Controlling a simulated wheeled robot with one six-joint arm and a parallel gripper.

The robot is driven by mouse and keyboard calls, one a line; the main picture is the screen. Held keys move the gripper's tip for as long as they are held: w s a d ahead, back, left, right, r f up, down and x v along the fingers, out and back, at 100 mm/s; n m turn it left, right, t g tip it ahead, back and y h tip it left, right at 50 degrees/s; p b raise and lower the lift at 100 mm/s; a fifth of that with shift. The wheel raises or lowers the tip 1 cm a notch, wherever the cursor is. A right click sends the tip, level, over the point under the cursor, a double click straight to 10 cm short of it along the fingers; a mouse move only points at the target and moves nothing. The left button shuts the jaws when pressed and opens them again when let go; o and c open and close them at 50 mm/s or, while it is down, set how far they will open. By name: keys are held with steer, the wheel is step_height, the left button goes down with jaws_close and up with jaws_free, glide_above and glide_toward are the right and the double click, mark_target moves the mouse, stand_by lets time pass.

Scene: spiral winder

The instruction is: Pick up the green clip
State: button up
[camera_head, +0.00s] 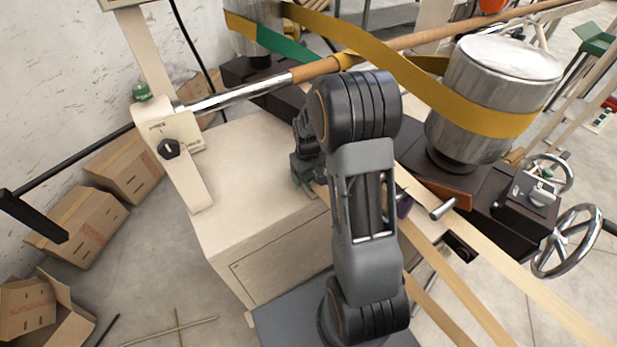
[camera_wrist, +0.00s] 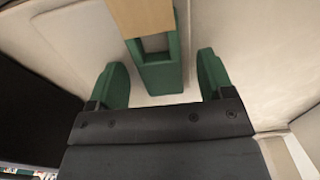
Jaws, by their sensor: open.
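The green clip (camera_wrist: 162,78) is a green block with a dark opening near its far end, seen on a cream surface in the wrist view. A tan, wood-coloured piece (camera_wrist: 143,17) meets or overlaps the clip's far end; I cannot tell if they are joined. My gripper (camera_wrist: 163,62) is open, with one green finger on each side of the clip and a visible gap on both sides. In the head view my gripper (camera_head: 303,172) is over the cream cabinet top, partly behind my arm. The clip cannot be told apart from the fingers there.
The cream cabinet (camera_head: 235,165) lies under my gripper. A long roller bar (camera_head: 250,93) crosses behind it. A metal drum (camera_head: 500,75) with a yellow belt (camera_head: 420,82) stands at the right, near a handwheel (camera_head: 567,241). Cardboard boxes (camera_head: 80,225) lie on the floor at left.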

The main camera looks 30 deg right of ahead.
mark_target(308, 178)
steer(key=shift+c, duration=0.3)
steer(key=c, duration=0.9)
steer(key=shift+r, duration=0.1)
steer(key=shift+c, duration=0.2)
steer(key=shift+r, duration=0.25)
steer(key=r, duration=0.3)
steer(key=shift+s+a+r, duration=0.15)
steer(key=shift+s, duration=0.15)
steer(key=s+a+r, duration=0.4)
steer(key=s+r, duration=0.5)
steer(key=s, duration=0.3)
steer(key=shift+s+a+b, duration=0.25)
steer(key=shift+a+b, duration=0.1)
steer(key=shift+a, duration=0.05)
